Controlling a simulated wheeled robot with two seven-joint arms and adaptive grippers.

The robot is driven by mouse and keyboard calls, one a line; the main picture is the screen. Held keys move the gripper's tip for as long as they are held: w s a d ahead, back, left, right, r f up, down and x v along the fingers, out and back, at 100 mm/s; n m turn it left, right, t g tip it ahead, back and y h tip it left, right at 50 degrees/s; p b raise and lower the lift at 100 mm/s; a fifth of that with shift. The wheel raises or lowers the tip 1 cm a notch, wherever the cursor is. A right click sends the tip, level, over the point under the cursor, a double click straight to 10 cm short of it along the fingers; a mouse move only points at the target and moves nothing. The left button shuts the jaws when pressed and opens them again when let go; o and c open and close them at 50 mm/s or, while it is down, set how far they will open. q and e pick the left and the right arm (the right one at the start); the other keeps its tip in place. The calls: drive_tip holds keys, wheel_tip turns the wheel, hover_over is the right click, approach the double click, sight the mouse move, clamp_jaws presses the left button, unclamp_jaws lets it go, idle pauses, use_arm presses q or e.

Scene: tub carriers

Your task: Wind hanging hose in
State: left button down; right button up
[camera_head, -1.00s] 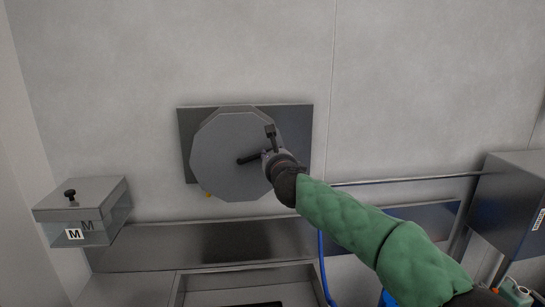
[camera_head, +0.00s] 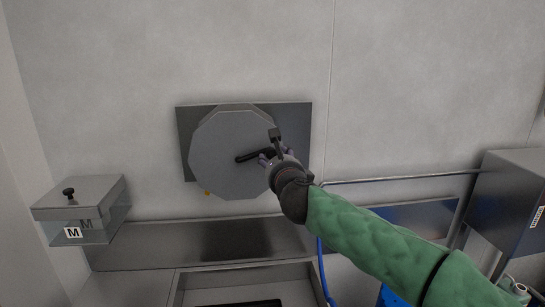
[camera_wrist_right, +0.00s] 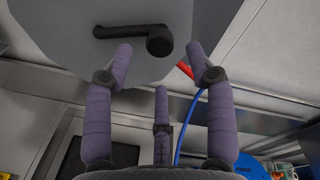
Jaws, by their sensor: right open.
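A grey many-sided hose reel (camera_head: 222,160) is mounted on a dark plate (camera_head: 296,125) on the wall. Its black crank (camera_head: 252,156) reaches right from the hub; in the right wrist view the crank's knob (camera_wrist_right: 159,42) lies just beyond my fingers. My right gripper (camera_head: 270,150) is open in front of the reel's right side, its fingers around the crank end but apart from the knob. A blue hose (camera_head: 322,268) hangs below, partly hidden by my arm; it also shows in the right wrist view (camera_wrist_right: 186,128), with a red part (camera_wrist_right: 185,68) near the reel. My left gripper is not in view.
A clear box with a grey lid (camera_head: 80,194) marked M stands at the left. A steel sink (camera_head: 240,280) lies below the reel. A metal cabinet (camera_head: 505,195) stands at the right, with a rail (camera_head: 420,177) running to it.

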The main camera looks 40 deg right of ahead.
sight(272, 154)
drive_tip(key=v, duration=0.5)
drive_tip(key=shift+a, duration=0.1)
idle(0.4)
drive_tip(key=w+d+n+h+p, duration=0.1)
drive_tip(key=w+d+n+p, duration=0.1)
drive_tip(key=n+p, duration=0.3)
drive_tip(key=w+d+n+h+p, duration=0.1)
drive_tip(key=w+n+p, duration=0.4)
drive_tip(key=n, duration=0.5)
drive_tip(key=w+d+f+n+h+p, duration=0.1)
drive_tip(key=w+d+n+p, duration=0.1)
drive_tip(key=n+p, duration=0.5)
drive_tip(key=shift+w+d+n+g, duration=0.4)
drive_tip(key=shift+w+n, duration=0.3)
drive_tip(key=shift+w, duration=0.05)
drive_tip(key=shift+r, duration=0.1)
clamp_jaws()
